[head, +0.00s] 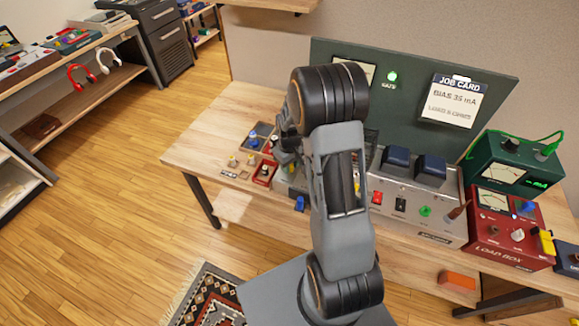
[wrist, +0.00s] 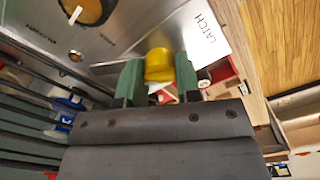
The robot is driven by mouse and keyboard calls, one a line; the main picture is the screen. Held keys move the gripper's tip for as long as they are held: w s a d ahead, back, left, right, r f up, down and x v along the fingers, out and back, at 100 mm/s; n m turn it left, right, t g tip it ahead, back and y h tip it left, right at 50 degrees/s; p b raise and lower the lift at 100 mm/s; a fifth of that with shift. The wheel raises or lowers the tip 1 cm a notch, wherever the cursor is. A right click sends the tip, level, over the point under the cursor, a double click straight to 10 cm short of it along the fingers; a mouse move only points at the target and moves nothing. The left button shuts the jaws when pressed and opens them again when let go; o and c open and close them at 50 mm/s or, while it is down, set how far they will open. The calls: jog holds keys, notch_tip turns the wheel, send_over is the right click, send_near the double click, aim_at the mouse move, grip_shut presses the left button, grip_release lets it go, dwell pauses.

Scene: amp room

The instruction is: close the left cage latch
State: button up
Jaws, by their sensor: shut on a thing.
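A yellow latch knob (wrist: 158,64) sits beside a white label reading LATCH (wrist: 207,35) in the wrist view. My gripper (wrist: 158,76) has one green finger on each side of the knob and is shut on it. In the head view my gripper (head: 284,152) is mostly hidden behind my arm, at the left end of the amp chassis (head: 430,228). My arm also hides the knob there. Dark bars (wrist: 35,120), perhaps the cage, run along the left of the wrist view. I cannot tell how far the latch is turned.
A red bin (head: 264,173) and small parts lie on the bench (head: 215,135) left of the amp. The red load box (head: 505,240) and a green meter box (head: 510,165) stand at the right. A job card (head: 452,100) hangs behind. Open floor lies left.

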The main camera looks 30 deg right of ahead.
jog(key=n+b, duration=0.1)
jog(key=n, duration=0.4)
jog(key=shift+n, duration=0.6)
jog(key=o, duration=0.9)
notch_tip(320, 180, up, 14)
jog(key=shift+f+b, duration=0.1)
jog(key=shift+b, duration=0.3)
dwell(0.6)
